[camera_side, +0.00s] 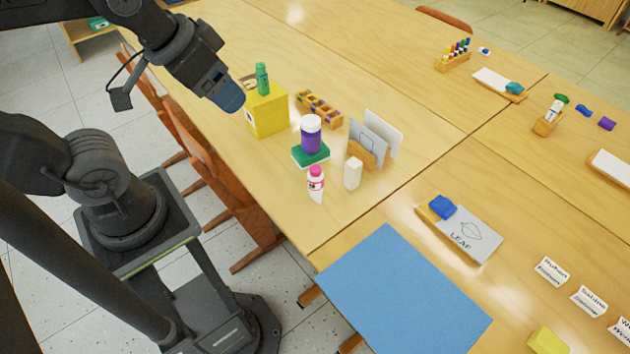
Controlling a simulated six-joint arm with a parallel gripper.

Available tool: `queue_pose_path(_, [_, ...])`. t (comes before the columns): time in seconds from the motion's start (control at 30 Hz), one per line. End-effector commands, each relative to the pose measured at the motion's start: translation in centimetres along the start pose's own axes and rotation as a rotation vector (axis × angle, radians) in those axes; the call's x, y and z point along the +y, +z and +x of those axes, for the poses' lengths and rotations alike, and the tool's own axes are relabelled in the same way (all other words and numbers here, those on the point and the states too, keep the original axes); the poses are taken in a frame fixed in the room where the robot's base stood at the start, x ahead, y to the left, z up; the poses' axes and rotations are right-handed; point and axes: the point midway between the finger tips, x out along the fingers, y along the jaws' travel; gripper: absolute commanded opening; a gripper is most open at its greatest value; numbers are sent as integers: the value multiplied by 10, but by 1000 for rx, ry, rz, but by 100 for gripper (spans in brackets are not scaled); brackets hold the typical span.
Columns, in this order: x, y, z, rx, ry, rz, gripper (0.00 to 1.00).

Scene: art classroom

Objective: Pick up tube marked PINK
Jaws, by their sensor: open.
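A small white tube with a pink cap and pink band (316,186) stands upright near the table's front edge; its lettering is too small to read. My gripper (236,104) is up and to the left of it, beside the yellow box, and well apart from the tube. It is open, and I see nothing held in it. The fingertips are hard to make out at this size.
A purple jar with a white lid (311,135) stands on a green block (299,156) just behind the tube. A white bottle (352,173) stands to its right. A yellow box (270,119) bears a green bottle (262,78). A blue mat (400,295) lies nearer the camera.

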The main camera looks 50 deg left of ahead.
Motion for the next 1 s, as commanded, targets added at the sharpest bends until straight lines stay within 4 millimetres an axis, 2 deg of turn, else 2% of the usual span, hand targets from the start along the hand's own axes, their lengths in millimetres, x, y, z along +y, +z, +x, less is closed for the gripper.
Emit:
queue_pose_path(0.23, [1,-5,4,-17,2,41,69])
queue_pose_path(0.37, [3,-20,19,-77,13,199,69])
queue_pose_path(0.57, [10,-51,67,-204,72,586,69])
queue_pose_path(0.7, [16,-66,110,-284,143,863,69])
queue_pose_path(0.9, [25,-72,174,-367,265,1209,69])
queue_pose_path(1.0, [28,-71,196,-388,314,1323,69])
